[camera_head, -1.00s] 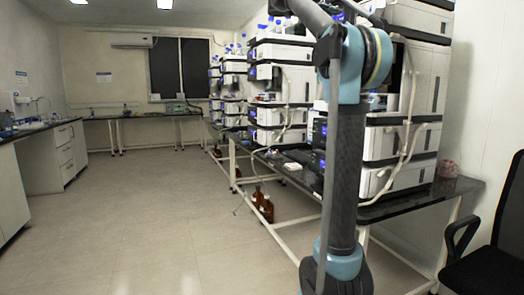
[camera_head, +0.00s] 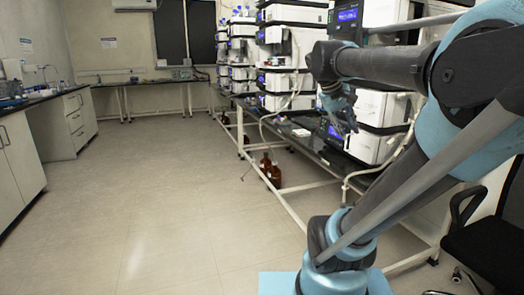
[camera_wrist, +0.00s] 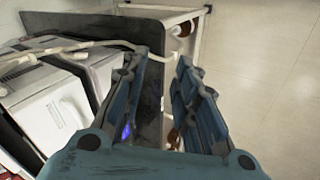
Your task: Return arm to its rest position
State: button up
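My arm reaches across the right side of the head view, with its elbow at the right. My gripper (camera_head: 343,108) hangs near the front edge of the black bench (camera_head: 298,143), pointing down, beside the white instrument stacks. In the wrist view my gripper (camera_wrist: 165,75) shows two blue fingers spread apart with nothing between them. The dark bench top (camera_wrist: 150,122) and its pale frame show below and between the fingers.
White instrument stacks (camera_head: 288,55) line the bench. Brown bottles (camera_head: 271,172) stand on the floor beneath. A black chair (camera_head: 492,245) is at the lower right. White cabinets (camera_head: 70,120) stand at the left. The floor in the middle is clear.

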jog(key=s+a+f+y, duration=0.1)
jog(key=s+a+f, duration=0.2)
jog(key=f, duration=0.5)
jog(key=s+a+f+m+y, duration=0.1)
jog(key=s+a+f+y, duration=0.1)
jog(key=s+f, duration=0.4)
jog(key=s+a+f+y, duration=0.2)
jog(key=s+a+f, duration=0.2)
jog(key=f, duration=0.7)
jog(key=shift+s+f, duration=0.25)
jog(key=shift+f, duration=0.1)
jog(key=shift+a, duration=0.1)
jog(key=shift+w+f, duration=0.2)
jog(key=shift+w, duration=0.25)
jog(key=shift+c, duration=0.4)
